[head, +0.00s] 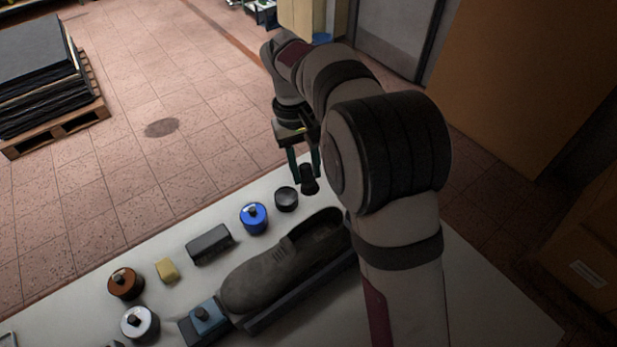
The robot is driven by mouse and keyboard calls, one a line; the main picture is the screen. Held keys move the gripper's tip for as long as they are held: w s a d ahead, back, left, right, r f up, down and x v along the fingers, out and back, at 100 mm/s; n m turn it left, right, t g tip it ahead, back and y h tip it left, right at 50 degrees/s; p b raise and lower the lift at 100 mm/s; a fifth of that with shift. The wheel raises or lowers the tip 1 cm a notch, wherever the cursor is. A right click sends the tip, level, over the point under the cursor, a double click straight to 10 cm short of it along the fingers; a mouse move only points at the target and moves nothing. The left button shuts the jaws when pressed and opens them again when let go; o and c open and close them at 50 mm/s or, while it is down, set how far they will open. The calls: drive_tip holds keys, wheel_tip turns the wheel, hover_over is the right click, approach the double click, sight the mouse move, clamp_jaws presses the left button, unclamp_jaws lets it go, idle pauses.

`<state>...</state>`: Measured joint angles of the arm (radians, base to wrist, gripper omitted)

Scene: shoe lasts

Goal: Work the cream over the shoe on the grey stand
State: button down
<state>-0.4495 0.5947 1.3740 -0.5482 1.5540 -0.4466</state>
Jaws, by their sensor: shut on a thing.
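A dull grey-brown shoe (262,278) lies along a dark grey stand (288,307) on the table, its toe toward the lower left. Its heel end is partly hidden behind my arm. My gripper (303,173) is beyond the heel end, near the table's far edge. It is shut on a small dark tool (309,186), whose exact shape is hard to tell. The tool is just right of a round black pot (286,199), apart from the shoe. I cannot tell whether the tool touches the table. No cream is clearly visible on the shoe.
Beside the shoe stand a blue tin (253,218), a dark block (209,244), a yellow block (167,270), a brown tin (125,284) and a white tin (139,323). A blue-grey knobbed block (205,318) is by the toe. Bare table (215,206) lies behind the row.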

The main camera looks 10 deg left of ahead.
drive_tip(key=shift+s+d+r, duration=0.1)
drive_tip(key=shift+s+r, duration=0.1)
drive_tip(key=shift+s, duration=0.1)
drive_tip(key=s+d+r+t+y, duration=0.1)
drive_tip(key=s+d, duration=0.1)
drive_tip(key=s, duration=0.6)
drive_tip(key=s+d+r+t+y, duration=0.1)
drive_tip(key=s+d, duration=0.2)
drive_tip(key=s, duration=0.4)
wheel_tip(320, 180, down, 6)
drive_tip(key=w+d+f, duration=0.1)
drive_tip(key=w+d, duration=0.3)
drive_tip(key=d, duration=0.1)
drive_tip(key=shift+w+d+f, duration=0.3)
drive_tip(key=shift+w+f, duration=0.05)
drive_tip(key=shift+w, duration=0.05)
drive_tip(key=shift+w+a, duration=0.85)
